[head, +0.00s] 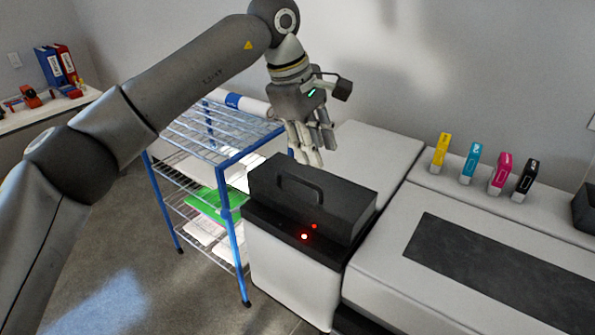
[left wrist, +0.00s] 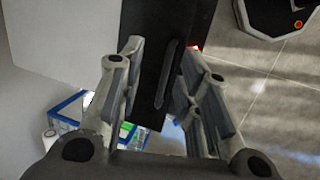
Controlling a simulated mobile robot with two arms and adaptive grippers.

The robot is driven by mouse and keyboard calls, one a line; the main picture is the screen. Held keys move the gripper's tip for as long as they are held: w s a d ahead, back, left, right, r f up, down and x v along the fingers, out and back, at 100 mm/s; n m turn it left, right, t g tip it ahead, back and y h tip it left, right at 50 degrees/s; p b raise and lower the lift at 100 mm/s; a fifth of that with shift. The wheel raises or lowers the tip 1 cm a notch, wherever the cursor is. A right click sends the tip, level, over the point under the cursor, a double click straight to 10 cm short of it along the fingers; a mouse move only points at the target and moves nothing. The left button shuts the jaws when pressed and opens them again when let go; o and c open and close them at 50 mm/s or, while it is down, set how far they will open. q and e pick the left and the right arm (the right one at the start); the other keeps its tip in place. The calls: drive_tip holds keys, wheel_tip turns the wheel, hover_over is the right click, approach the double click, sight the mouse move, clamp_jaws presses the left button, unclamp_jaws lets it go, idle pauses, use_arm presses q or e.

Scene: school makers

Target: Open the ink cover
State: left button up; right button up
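The ink cover (head: 335,205) is a black box-shaped lid on the left end of the large printer (head: 385,150). It looks closed, with a raised black handle (head: 300,188) on its sloped face. Two red lights glow at its front edge. My left gripper (head: 318,155) hangs fingers-down above and behind the cover, apart from it. In the left wrist view the left gripper (left wrist: 162,55) is open and empty. The handle (left wrist: 166,85) shows between its fingers, running lengthwise along the black cover (left wrist: 150,20). My right gripper is in neither view.
A blue wire rack (head: 235,160) with papers stands close to the printer's left. Yellow, cyan, magenta and black cartridges (head: 471,163) stand on the printer's rear ledge. A white wall is behind. A shelf with binders (head: 55,65) is at far left.

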sight(298, 180)
use_arm(q)
drive_tip(key=w+a+r+y, duration=0.1)
drive_tip(key=a+r+y, duration=0.1)
drive_tip(key=a, duration=0.2)
drive_tip(key=shift+t, duration=0.3)
drive_tip(key=f+p, duration=0.1)
drive_tip(key=f, duration=0.2)
drive_tip(key=w+f+p, duration=0.1)
drive_tip(key=f, duration=0.2)
drive_tip(key=d+f+p, duration=0.1)
drive_tip(key=f, duration=0.2)
drive_tip(key=shift+w, duration=0.25)
drive_tip(key=shift+w+f, duration=0.1)
drive_tip(key=shift+f, duration=0.5)
clamp_jaws()
